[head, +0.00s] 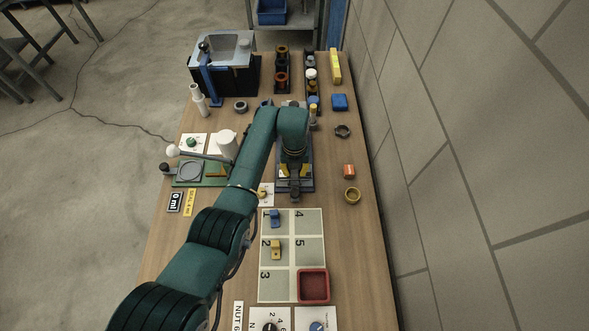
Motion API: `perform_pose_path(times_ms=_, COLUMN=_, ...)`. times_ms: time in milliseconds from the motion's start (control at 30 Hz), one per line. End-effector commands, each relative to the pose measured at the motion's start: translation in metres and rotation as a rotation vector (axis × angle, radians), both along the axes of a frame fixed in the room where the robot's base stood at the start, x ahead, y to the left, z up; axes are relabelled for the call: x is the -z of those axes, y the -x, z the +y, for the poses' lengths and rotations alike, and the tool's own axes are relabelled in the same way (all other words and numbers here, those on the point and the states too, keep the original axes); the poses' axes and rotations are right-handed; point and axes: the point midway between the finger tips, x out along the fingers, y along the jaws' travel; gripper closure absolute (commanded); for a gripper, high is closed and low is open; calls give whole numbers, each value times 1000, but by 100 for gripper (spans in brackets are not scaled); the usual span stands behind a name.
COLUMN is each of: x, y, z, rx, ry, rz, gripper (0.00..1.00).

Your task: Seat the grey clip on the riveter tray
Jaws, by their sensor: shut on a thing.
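My gripper (295,186) points down over a dark grey base plate (307,187) with yellow parts on it, at the middle of the table. I take this to be the riveter and its tray. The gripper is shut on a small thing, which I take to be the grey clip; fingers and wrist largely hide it. I cannot tell whether it touches the tray. No other grey clip shows. A blue clip (275,218) lies on cell 1 and a yellow clip (276,250) on cell 2 of the numbered mat (308,238).
A red square tray (313,286) sits at the mat's lower right. A green board (190,180) and a white cylinder (226,145) stand left of my arm. An orange block (349,171) and a brass ring (352,195) lie to the right. Cell 3 is bare.

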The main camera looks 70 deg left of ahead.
Motion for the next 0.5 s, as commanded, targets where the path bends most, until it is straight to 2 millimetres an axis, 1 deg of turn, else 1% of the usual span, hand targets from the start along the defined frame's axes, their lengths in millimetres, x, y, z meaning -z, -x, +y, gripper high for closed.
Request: perform_pose_path(times_ms=500, x=11, y=0, z=0, rx=0, ry=0, rz=0, gripper=100)
